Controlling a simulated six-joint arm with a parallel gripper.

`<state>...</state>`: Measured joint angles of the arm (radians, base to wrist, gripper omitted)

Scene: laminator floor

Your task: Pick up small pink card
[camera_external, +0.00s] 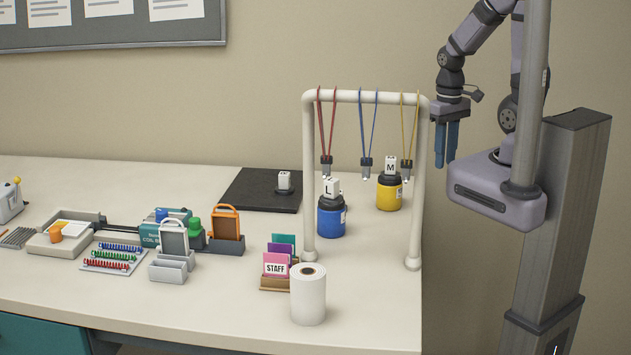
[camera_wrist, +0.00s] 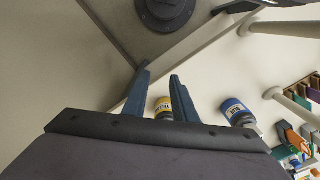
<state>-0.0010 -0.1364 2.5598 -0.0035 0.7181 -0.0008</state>
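The small pink card (camera_external: 276,259) stands in a wooden card holder (camera_external: 275,285) near the front of the table. A white "STAFF" label covers its lower part, and purple and teal cards stand behind it. My gripper (camera_external: 446,158) hangs with fingers pointing down, beyond the right end of the white hanging frame, far to the right of the card and higher up. In the wrist view the two blue fingers (camera_wrist: 159,73) are apart with nothing between them. I cannot make out the pink card clearly in the wrist view.
A white paper roll (camera_external: 308,296) stands close in front and right of the holder. The white frame (camera_external: 418,190) with hanging cords stands between my gripper and the card. A blue pot (camera_external: 331,219) and a yellow pot (camera_external: 389,195) stand by it. Orange-framed stand (camera_external: 225,226) is left.

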